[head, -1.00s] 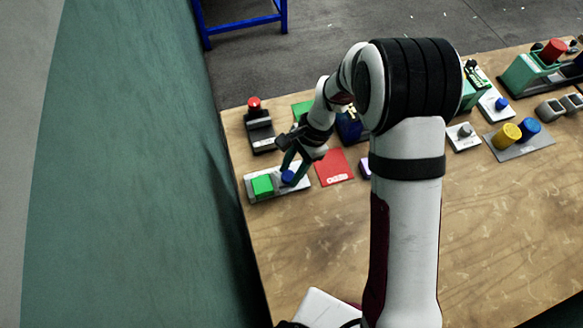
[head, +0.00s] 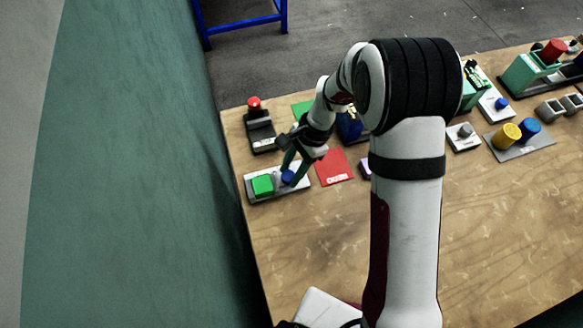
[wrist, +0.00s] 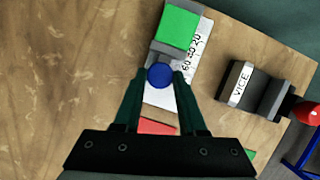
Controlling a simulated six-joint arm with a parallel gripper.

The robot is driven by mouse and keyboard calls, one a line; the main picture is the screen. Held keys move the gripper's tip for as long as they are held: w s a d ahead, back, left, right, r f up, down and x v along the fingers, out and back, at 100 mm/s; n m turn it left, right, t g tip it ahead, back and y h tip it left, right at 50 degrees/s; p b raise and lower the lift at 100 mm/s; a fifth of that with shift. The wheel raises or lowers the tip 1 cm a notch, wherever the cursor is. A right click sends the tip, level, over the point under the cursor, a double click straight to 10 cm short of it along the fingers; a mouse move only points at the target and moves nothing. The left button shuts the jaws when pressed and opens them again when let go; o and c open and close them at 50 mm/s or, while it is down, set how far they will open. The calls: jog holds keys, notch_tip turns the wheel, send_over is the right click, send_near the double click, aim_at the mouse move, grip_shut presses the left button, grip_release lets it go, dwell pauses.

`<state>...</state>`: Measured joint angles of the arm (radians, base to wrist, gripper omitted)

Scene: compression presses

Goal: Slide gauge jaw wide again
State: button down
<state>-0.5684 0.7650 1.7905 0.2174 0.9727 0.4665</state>
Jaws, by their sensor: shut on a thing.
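The gauge is a pale sliding plate (head: 253,196) at the table's left edge, with a green block (head: 262,184) at its left end. A grey jaw (wrist: 168,50) with a round blue knob (wrist: 160,76) sits close beside the green block (wrist: 179,27); I cannot tell whether jaw and block touch. The printed scale (wrist: 192,55) reads 20, 40, 60. My gripper (wrist: 160,78) is shut on the blue knob, one dark green finger on each side. In the head view my gripper (head: 289,174) partly hides the knob (head: 288,177) and plate.
A dark vice (head: 260,132) with a red knob stands behind the gauge; its VICE label (wrist: 241,84) shows in the wrist view. A red mat (head: 334,167) lies to the right. More fixtures, including a yellow cylinder (head: 506,136), stand farther right. The front table is clear.

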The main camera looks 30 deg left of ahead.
dwell(0.4)
jog(key=shift+w+d, duration=1)
jog(key=shift+w, duration=0.05)
jog(key=shift+c, duration=2.3)
grip_release()
jog(key=v, duration=1.6)
